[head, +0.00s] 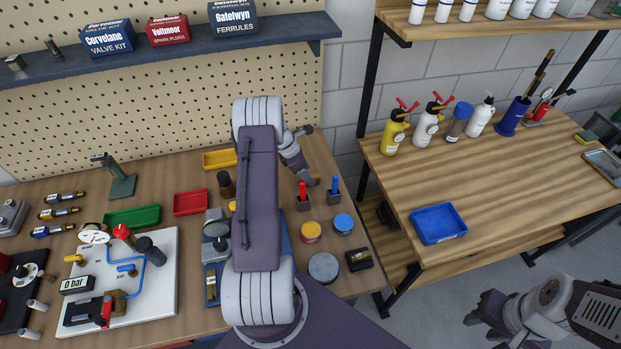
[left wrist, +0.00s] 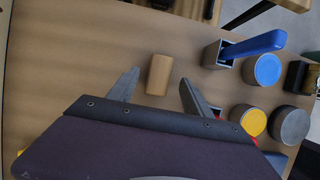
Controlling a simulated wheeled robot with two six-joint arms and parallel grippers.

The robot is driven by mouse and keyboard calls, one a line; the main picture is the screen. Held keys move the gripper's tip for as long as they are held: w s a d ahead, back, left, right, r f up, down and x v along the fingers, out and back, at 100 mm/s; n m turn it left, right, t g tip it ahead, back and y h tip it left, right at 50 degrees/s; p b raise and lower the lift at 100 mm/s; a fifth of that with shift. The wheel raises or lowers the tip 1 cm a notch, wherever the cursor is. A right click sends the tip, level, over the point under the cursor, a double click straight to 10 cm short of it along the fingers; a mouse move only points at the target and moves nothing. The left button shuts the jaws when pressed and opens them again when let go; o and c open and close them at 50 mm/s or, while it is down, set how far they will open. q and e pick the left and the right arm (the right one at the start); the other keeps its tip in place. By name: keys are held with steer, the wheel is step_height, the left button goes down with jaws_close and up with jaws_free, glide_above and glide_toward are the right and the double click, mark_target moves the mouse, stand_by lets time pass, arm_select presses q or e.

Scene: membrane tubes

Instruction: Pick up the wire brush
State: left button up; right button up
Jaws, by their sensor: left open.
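My left arm reaches over the workbench in the middle of the head view, and its gripper (head: 305,157) is partly hidden behind my own arm. In the left wrist view the left gripper (left wrist: 158,80) is open, with its two fingers apart. A short tan block (left wrist: 158,74) lies between and just beyond the fingertips, apparently untouched. I cannot tell whether this is the wire brush or part of it; no bristles show. My right gripper (head: 485,322) hangs over the floor at the lower right, open and empty.
A blue-handled tool stands in a grey holder (left wrist: 218,54), beside a red-handled one (head: 303,190). Round tins (head: 311,231) and a grey disc (head: 323,267) stand nearby. A blue tray (head: 438,224) and several bottles stand on the right table. A gap separates the tables.

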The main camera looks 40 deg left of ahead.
arm_select(q)
steer(key=x, duration=0.3)
steer(key=shift+w+f, duration=0.15)
steer(key=shift+w, duration=0.05)
jaws_close()
step_height(320, 180, up, 10)
steer(key=shift+r+b, duration=0.1)
steer(key=shift+b, duration=0.3)
